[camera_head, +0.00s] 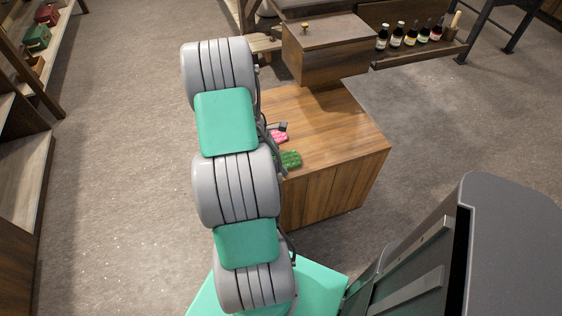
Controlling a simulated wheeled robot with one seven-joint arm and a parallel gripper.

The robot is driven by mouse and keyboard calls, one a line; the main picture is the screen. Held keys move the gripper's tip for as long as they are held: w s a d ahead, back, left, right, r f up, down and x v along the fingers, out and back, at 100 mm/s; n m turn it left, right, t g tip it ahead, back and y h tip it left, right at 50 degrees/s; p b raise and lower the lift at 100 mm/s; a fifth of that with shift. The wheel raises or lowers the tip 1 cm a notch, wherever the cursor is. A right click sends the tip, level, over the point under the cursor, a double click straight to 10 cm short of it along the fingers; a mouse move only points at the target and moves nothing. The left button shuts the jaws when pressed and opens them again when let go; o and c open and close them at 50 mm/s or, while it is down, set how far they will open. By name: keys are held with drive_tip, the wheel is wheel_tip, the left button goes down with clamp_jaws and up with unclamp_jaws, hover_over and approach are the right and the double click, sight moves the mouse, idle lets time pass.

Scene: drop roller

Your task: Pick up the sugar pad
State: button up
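A pink studded pad (279,137) and a green studded pad (290,159) lie on the wooden cabinet top. I cannot tell which one is the sugar pad. My arm covers the left part of the cabinet top and may hide part of both pads. My gripper (282,127) is mostly hidden behind my arm; only a small dark grey part that seems to belong to it shows just above the pink pad. I cannot see whether its fingers are open or shut, or whether it touches the pad.
The right part of the wooden cabinet top (345,130) is bare. A raised wooden box (325,50) with a knob stands at its back. Several bottles (410,36) stand on a shelf at the back right. Wooden shelves (25,130) line the left; carpet is open between.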

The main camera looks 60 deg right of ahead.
drive_tip(key=shift+c, duration=0.4)
drive_tip(key=c, duration=1.5)
drive_tip(key=shift+c, duration=0.4)
drive_tip(key=shift+r, duration=0.15)
